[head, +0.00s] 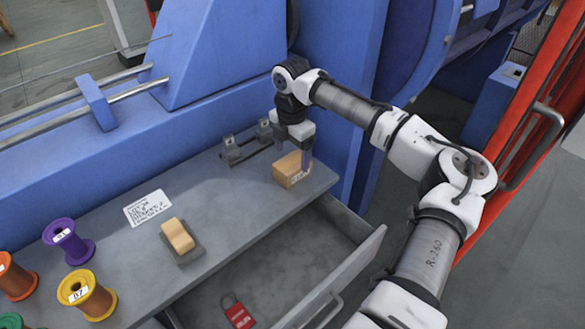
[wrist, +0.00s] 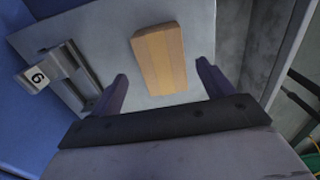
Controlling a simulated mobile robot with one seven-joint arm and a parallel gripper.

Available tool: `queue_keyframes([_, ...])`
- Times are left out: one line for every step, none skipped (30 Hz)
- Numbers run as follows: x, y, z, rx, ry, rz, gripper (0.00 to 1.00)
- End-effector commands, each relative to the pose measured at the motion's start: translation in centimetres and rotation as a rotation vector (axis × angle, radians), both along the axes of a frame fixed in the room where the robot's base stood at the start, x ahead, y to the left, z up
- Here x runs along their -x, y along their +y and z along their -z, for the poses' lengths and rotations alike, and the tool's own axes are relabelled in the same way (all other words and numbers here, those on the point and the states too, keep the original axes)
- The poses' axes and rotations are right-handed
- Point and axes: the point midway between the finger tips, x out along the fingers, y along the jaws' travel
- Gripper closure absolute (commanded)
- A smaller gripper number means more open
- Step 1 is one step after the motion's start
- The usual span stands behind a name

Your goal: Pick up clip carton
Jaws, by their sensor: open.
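The clip carton is a small tan box (head: 288,171) at the right end of the grey bench top in the head view. In the wrist view the carton (wrist: 159,60) lies ahead of the fingers, roughly centred between them. My gripper (head: 306,153) points down at the carton. In the wrist view my gripper (wrist: 162,88) is open, with one dark finger on each side and nothing between the tips. The head view does not show clearly whether a finger touches the carton.
An open drawer (head: 262,270) below holds a red padlock tag (head: 238,315). A tan block (head: 178,236), a label card (head: 148,208) and several spools (head: 87,295) are leftward.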

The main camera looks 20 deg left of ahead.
Motion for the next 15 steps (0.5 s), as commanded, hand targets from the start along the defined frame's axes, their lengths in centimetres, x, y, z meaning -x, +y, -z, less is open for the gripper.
queue_keyframes([0.1,-0.1,0.5,0.003,0.001,0.0,0.2])
queue_keyframes([0.1,-0.2,0.9,0.003,0.001,0.0,0.2])
queue_keyframes([0.2,-0.3,1.5,0.004,0.001,0.0,0.2])
queue_keyframes([0.3,-0.3,2.0,0.004,0.0,0.0,0.2])
queue_keyframes([0.3,-0.4,2.4,0.004,0.001,-0.001,0.2])
queue_keyframes([0.4,-0.3,3.1,0.004,0.0,-0.001,0.2])
queue_keyframes([0.3,-0.3,3.5,0.004,0.001,-0.001,0.2])
queue_keyframes([0.3,-0.3,3.8,0.002,0.0,-0.001,0.2])
queue_keyframes([0.3,-0.3,4.2,0.003,0.001,-0.001,0.2])
queue_keyframes([0.3,-0.3,4.5,0.003,0.001,0.0,0.2])
queue_keyframes([0.3,-0.3,4.6,0.002,0.0,0.0,0.2])
queue_keyframes([0.3,-0.3,4.7,0.001,0.0,0.0,0.2])
queue_keyframes([0.3,-0.3,4.8,0.001,0.0,0.0,0.2])
queue_keyframes([0.3,-0.3,4.8,0.001,0.0,0.0,0.2])
queue_keyframes([0.3,-0.2,4.8,0.001,-0.001,0.0,0.2])
